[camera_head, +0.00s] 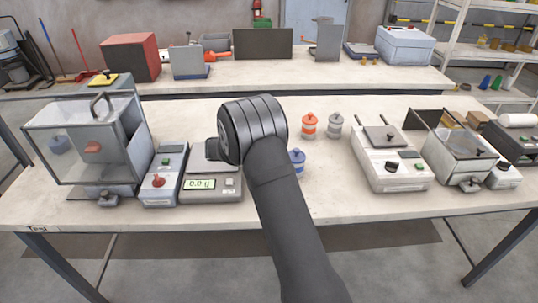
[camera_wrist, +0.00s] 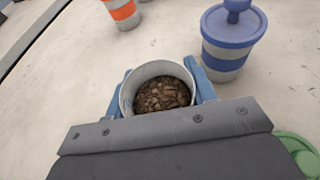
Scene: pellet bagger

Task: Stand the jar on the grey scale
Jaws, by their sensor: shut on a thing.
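An open, pale grey jar (camera_wrist: 155,70) with brown pellets inside sits between the blue fingers of my gripper (camera_wrist: 162,90) in the wrist view. The gripper is shut on it. The jar looks upright; I cannot tell whether it touches the table. In the head view my arm hides the jar and the fingers. The grey scale (camera_head: 213,190) stands on the front table just left of my wrist, its display reading 0.0 g. My wrist covers part of its pan.
A blue-lidded jar (camera_wrist: 229,42) stands close right of my gripper. Orange (camera_head: 309,126) and grey (camera_head: 333,126) lidded jars stand behind it. A device with a red knob (camera_head: 163,180) adjoins the scale's left. A larger machine (camera_head: 390,160) stands to the right, past clear table.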

